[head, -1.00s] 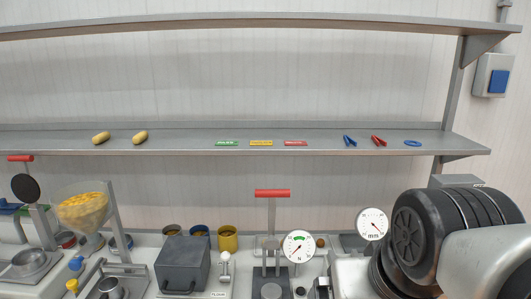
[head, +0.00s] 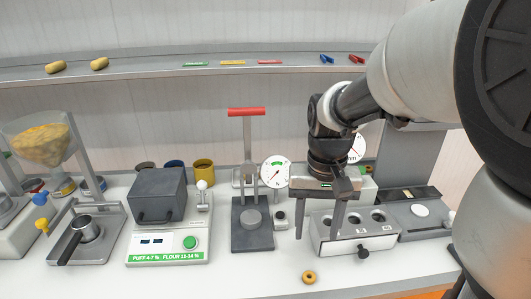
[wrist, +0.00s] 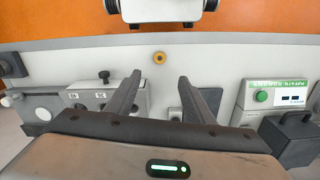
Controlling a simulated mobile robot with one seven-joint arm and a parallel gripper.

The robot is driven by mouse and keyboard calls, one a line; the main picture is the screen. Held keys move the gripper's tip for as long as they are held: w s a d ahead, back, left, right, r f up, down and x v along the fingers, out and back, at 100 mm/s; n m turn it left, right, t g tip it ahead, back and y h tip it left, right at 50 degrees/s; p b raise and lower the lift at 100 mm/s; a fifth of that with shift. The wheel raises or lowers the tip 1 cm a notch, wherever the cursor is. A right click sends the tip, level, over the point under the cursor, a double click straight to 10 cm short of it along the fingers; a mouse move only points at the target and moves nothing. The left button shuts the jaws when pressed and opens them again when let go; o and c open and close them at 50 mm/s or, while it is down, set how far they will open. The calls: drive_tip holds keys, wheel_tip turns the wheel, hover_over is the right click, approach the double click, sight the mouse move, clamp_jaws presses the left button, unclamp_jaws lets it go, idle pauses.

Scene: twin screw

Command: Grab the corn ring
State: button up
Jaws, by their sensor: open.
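The corn ring (head: 309,277) is a small golden-brown ring with a dark hole. It lies flat on the white counter near its front edge. In the wrist view the ring (wrist: 160,57) shows beyond my fingertips, sideways between them. My gripper (head: 316,238) is open and empty, fingers pointing down, above the counter and behind the ring in the head view. In the wrist view my gripper (wrist: 160,77) has its two dark fingers well apart. Nothing touches the ring, and nothing hides it.
A grey box with round wells (head: 352,236) stands just behind and right of my fingers. A press with a red handle (head: 250,215) and a dial (head: 275,172) stand to the left. The counter around the ring is clear.

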sight(309, 275)
wheel_tip(309, 275, down, 15)
drive_tip(key=shift+f+b, duration=0.2)
drive_tip(key=shift+b, duration=0.95)
drive_tip(key=c, duration=0.9)
